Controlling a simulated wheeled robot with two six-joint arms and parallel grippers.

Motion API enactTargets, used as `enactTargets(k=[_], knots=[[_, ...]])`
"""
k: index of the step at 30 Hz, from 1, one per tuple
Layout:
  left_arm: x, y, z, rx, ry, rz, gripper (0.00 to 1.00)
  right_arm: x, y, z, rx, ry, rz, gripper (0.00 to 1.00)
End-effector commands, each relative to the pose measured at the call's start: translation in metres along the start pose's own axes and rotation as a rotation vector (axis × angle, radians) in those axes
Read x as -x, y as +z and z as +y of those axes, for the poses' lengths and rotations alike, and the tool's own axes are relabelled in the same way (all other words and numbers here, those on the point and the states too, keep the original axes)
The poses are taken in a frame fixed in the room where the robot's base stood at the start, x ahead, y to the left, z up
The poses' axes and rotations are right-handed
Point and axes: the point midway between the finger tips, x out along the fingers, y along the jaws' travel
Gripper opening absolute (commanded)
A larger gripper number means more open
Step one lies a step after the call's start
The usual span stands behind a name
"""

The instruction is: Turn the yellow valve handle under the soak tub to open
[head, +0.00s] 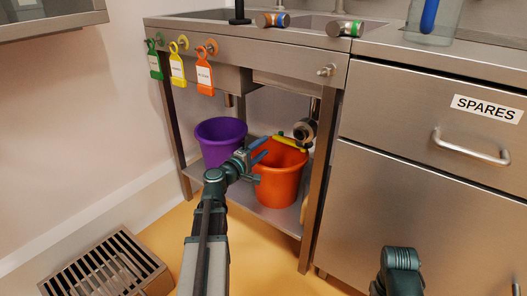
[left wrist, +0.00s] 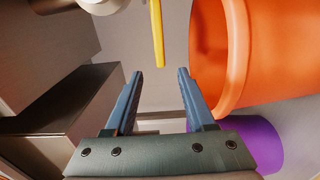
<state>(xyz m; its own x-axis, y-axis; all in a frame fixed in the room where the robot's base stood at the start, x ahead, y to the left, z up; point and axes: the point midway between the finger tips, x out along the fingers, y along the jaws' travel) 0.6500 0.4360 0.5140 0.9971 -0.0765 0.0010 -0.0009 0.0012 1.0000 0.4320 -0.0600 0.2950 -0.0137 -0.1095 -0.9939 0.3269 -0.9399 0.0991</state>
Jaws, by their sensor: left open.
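The yellow valve handle (head: 290,142) is a thin bar under the soak tub (head: 300,62), running left from the round metal valve (head: 305,130) just above the orange bucket. My left gripper (head: 262,149) is open and empty, reaching in under the tub, with its blue fingers to the left of the handle. In the left wrist view the handle (left wrist: 157,35) hangs beyond the gap between the two open fingertips (left wrist: 160,73), and no contact shows. My right arm shows only in part at the lower right of the head view, and its fingers are not seen.
The orange bucket (head: 280,180) stands close under the handle, and a purple bucket (head: 217,135) is behind left on the lower shelf. A table leg (head: 318,175) bounds the right side, beside the SPARES drawer (head: 430,115). Coloured tags (head: 177,68) hang along the tub front. A floor grate (head: 105,268) lies left.

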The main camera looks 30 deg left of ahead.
Motion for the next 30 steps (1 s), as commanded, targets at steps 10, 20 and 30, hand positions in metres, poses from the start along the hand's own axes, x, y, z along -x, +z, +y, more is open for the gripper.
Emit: enactTargets(k=[10,20,30], knots=[[-0.048,0.0,0.0,-0.001,-0.001,-0.004,0.55,0.0,0.0,0.0,0.0,0.0,0.0,0.5],[-0.081,0.0,0.0,-0.001,-0.001,-0.002,0.55,0.0,0.0,0.0,0.0,0.0,0.0,0.5],[-0.087,0.001,0.0,-0.001,-0.001,-0.002,0.55,0.0,0.0,0.0,0.0,0.0,0.0,0.5]])
